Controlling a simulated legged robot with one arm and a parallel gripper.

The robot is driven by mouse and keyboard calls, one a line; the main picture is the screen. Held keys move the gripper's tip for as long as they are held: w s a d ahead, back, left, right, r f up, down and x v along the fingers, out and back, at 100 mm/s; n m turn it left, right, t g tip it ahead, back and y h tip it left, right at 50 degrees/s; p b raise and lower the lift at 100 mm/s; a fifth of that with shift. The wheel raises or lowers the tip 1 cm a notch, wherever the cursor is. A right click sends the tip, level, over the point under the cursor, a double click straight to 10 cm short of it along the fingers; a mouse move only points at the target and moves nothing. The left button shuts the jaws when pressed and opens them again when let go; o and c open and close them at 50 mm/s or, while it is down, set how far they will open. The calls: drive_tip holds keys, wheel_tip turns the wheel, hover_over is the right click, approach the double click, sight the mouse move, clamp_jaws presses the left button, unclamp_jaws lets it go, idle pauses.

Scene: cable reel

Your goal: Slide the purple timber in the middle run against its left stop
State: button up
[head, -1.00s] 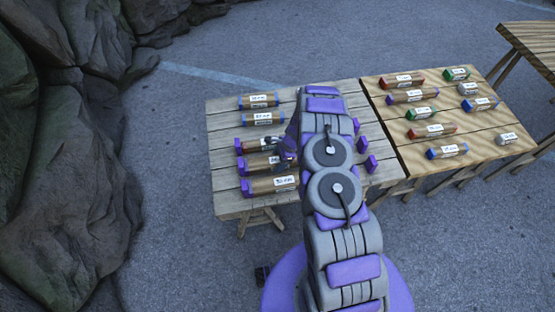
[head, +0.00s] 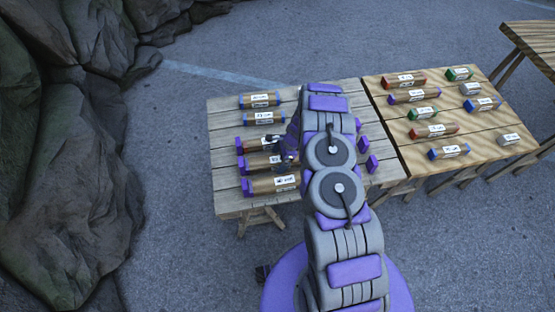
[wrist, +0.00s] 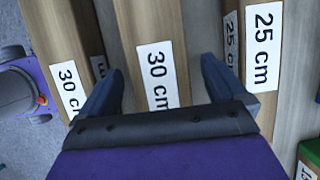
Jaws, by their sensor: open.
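The middle run's timber (head: 258,161) lies on the left table, brown with a white label. A purple stop (head: 243,166) is at its left end; any gap between them is too small to tell. My gripper (head: 284,155) is over this timber, partly hidden by my arm. In the wrist view my gripper (wrist: 160,65) is open, its dark fingers on either side of a timber labelled 30 cm (wrist: 150,30). The fingers do not appear closed on it. The timber's right end is hidden in the head view.
A near timber (head: 272,184) and a far timber (head: 258,143) lie in the neighbouring runs, close beside the fingers. Purple right stops (head: 362,144) stand past my arm. The right table (head: 440,118) holds several loose coloured-end pieces. Rocks (head: 70,150) rise at the left.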

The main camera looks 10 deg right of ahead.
drive_tip(key=p+v, duration=0.3)
drive_tip(key=v, duration=1.3)
drive_tip(key=shift+a+r, duration=0.3)
drive_tip(key=shift+a, duration=0.1)
drive_tip(key=s+a+r+n, duration=0.3)
drive_tip(key=s+r, duration=0.1)
drive_tip(key=r, duration=0.5)
drive_tip(key=s+a+r+n+g+h, duration=0.1)
drive_tip(key=s+a+r+n, duration=0.2)
drive_tip(key=s+r, duration=0.35)
drive_tip(key=s+a+r+n, duration=0.2)
drive_tip(key=s+r+n, duration=0.15)
drive_tip(key=r, duration=0.65)
drive_tip(key=s+d+r+n+h, duration=0.1)
drive_tip(key=s+r+n, duration=0.1)
drive_tip(key=s, duration=0.7)
drive_tip(key=s+d+r+n+h, duration=0.1)
drive_tip(key=s+r+n, duration=0.2)
drive_tip(key=s, duration=0.6)
drive_tip(key=s+r+n+h, duration=0.1)
drive_tip(key=s+r+n, duration=0.2)
drive_tip(key=s, duration=0.6)
wheel_tip(320, 180, up, 3)
drive_tip(key=shift+d+f+g+h, duration=0.15)
drive_tip(key=shift+d+g+h, duration=0.15)
drive_tip(key=shift+d+g, duration=0.1)
drive_tip(key=shift+n, duration=0.25)
